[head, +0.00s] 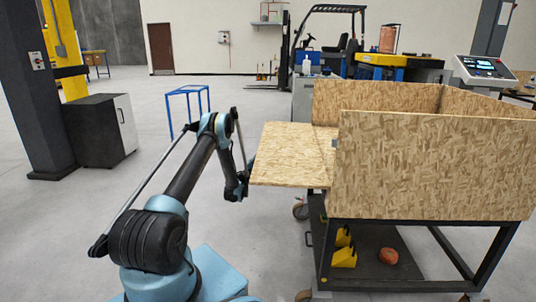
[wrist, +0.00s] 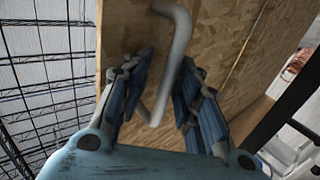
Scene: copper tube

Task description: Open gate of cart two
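The cart (head: 430,165) has chipboard walls on a dark metal frame and stands at the right of the head view. Its chipboard gate panel (head: 284,158) sticks out to the left from the cart's left end, roughly level. My gripper (head: 241,188) is at the panel's outer left edge, partly hidden there. In the wrist view, a bent grey handle (wrist: 181,38) is fixed to a wooden panel (wrist: 222,35). The two fingers of my gripper (wrist: 167,62) are apart, with the handle running between them. No firm grip on it shows.
A blue metal frame (head: 187,104) stands behind my arm, and a dark cabinet (head: 101,131) is at the left. Yellow pieces (head: 344,255) and a reddish-brown object (head: 388,256) lie on the cart's lower shelf. A forklift (head: 327,45) is behind. The floor at left is mostly clear.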

